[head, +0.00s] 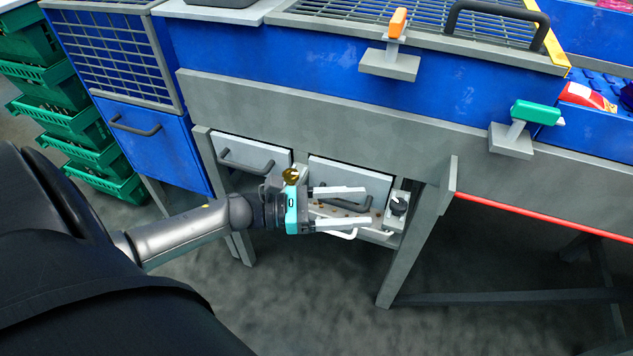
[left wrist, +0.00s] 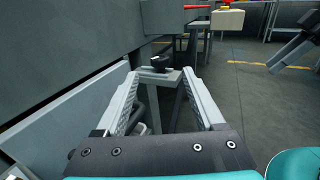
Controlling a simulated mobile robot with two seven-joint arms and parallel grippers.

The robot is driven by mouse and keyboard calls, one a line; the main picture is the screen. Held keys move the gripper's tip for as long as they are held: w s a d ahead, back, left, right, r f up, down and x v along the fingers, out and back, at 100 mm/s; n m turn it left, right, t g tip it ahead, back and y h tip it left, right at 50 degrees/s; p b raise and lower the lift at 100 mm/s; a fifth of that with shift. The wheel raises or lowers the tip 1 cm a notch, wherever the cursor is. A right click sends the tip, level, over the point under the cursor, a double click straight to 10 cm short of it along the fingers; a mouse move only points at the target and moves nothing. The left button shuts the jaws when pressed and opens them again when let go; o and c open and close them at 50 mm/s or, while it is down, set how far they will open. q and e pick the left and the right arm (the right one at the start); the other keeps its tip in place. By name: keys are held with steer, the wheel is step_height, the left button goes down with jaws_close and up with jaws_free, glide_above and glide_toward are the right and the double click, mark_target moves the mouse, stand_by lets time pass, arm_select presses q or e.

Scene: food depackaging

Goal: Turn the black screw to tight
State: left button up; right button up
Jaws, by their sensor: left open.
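A short gap shows between fingertips and screw in the head view. The left gripper also shows in the left wrist view (left wrist: 160,72). My right gripper is not in view.
A grey drawer (head: 252,153) with a dark handle is left of the gripper. A second drawer (head: 350,180) lies behind the fingers. A grey table leg (head: 415,250) stands right of the screw. Green crates (head: 75,125) are stacked at far left. The floor below is clear.

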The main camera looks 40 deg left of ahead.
arm_select(q)
steer(key=p+v, duration=0.1)
steer(key=v, duration=0.5)
steer(key=shift+s+a, duration=0.2)
steer(key=shift+a, duration=0.1)
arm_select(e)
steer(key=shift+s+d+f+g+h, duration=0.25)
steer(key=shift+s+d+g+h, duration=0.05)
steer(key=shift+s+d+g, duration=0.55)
